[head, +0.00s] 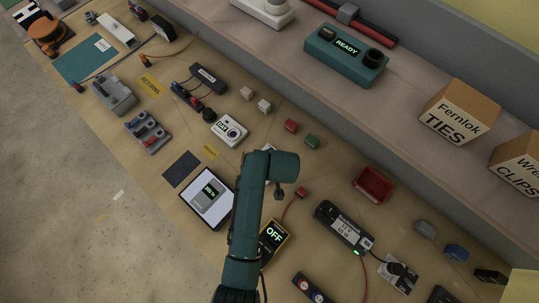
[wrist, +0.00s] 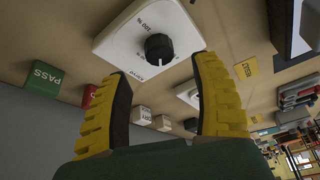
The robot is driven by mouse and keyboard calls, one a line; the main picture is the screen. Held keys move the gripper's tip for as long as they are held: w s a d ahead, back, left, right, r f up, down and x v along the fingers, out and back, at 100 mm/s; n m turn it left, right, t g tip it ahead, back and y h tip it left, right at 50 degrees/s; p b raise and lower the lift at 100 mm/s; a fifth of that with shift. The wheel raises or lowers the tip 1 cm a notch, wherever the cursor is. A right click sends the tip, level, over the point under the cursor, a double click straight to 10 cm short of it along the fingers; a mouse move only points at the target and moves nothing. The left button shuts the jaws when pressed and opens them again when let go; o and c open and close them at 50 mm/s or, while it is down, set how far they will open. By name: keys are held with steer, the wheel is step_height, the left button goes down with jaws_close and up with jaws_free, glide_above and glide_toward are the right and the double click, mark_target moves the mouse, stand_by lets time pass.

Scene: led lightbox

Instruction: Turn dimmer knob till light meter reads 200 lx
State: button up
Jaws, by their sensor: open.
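The dimmer is a white box (wrist: 128,30) with a black round knob (wrist: 158,47) and a printed percent scale, seen in the wrist view. My gripper (wrist: 163,72) is open, its two yellow fingers apart, with the knob just beyond and between the fingertips; I see no contact. In the head view my gripper (head: 279,191) points down and my arm hides most of the dimmer. The light meter (head: 207,194) is a grey device lying on a bright white lit panel (head: 222,208), left of my arm. Its green display is too small to read surely.
A green block (head: 311,142) and a red block (head: 291,126) lie close to the dimmer. A white device (head: 229,130) stands left of it. A red tray (head: 371,185) and a black power unit (head: 343,228) are to the right.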

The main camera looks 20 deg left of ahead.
steer(key=v, duration=0.6)
steer(key=shift+f, duration=0.1)
